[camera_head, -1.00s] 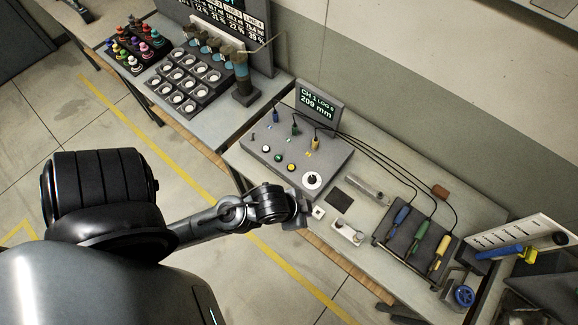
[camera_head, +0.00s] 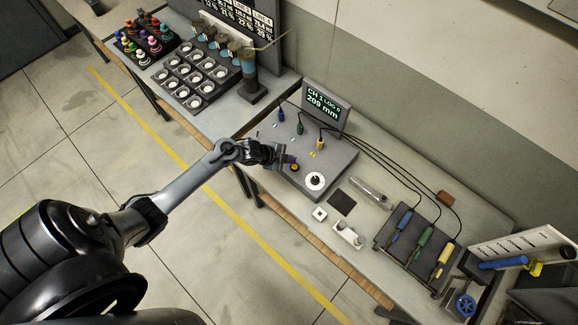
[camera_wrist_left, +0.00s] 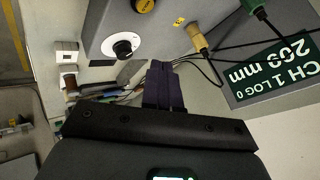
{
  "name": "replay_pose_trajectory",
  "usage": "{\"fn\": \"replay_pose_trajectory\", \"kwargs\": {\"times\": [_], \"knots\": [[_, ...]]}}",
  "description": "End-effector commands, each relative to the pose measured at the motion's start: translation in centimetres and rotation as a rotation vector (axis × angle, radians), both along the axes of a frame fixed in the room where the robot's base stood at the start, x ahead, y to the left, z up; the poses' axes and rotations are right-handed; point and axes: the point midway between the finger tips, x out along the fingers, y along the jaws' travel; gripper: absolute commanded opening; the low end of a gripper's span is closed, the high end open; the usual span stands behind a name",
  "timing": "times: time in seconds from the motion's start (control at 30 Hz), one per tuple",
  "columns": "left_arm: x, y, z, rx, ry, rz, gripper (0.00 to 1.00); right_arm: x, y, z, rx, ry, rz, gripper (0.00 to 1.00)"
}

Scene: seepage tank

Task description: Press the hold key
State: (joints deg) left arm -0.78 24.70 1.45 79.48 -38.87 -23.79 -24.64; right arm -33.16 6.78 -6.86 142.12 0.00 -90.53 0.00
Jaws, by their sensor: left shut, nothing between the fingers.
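The grey control box (camera_head: 335,160) stands on the bench with a row of round keys and a black knob on a white dial (camera_head: 315,181). A yellow key (camera_head: 294,167) shows beside my left gripper (camera_head: 281,162); the other keys in the row are hidden behind the gripper. I cannot read which key is the hold key. My left gripper is shut and empty, over the front edge of the box; contact cannot be told. In the left wrist view the shut fingers (camera_wrist_left: 162,72) show, with the dial (camera_wrist_left: 122,46) and the yellow key (camera_wrist_left: 144,4) beyond them.
A display (camera_head: 325,103) reading "CH 1 LOG 0, 209 mm" stands behind the box. Cables run from blue, green and yellow plugs to a probe rack (camera_head: 382,240). A dark square pad (camera_head: 341,201) and a white block (camera_head: 348,235) lie to the right.

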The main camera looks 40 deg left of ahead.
Motion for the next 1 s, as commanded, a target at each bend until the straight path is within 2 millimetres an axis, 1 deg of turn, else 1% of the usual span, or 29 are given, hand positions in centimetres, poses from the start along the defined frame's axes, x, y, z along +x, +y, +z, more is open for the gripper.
{"fn": "replay_pose_trajectory", "kwargs": {"times": [0.03, 0.13, 0.23, 0.4, 0.77, 0.87, 1.0], "knots": [[0.7, 0.3, 0.6, 0.005, -0.013, 0.001, 0.00, 0.0, 0.0, -0.1, 0.001, 0.001, -0.001, 0.00], [1.6, 0.4, 1.5, 0.008, -0.030, 0.001, 0.00, 0.0, 0.1, -0.1, 0.003, 0.002, -0.001, 0.00], [2.0, 0.4, 1.9, 0.008, -0.038, 0.001, 0.00, -0.1, 0.1, -0.1, 0.004, 0.002, -0.002, 0.00], [2.2, 0.4, 2.0, 0.008, -0.040, 0.001, 0.00, -0.1, 0.1, -0.1, 0.003, 0.002, -0.001, 0.00], [2.2, 0.4, 1.7, 0.008, -0.040, 0.002, 0.00, -0.1, 0.0, -0.4, -0.003, 0.003, 0.003, 0.00], [2.1, 0.4, 1.2, 0.008, -0.040, 0.002, 0.00, -0.1, -0.1, -0.9, -0.006, 0.002, 0.004, 0.00], [2.1, 0.3, 0.0, 0.007, -0.040, 0.001, 0.00, -0.1, -0.1, -2.0, -0.006, 0.002, 0.005, 0.00]]}}
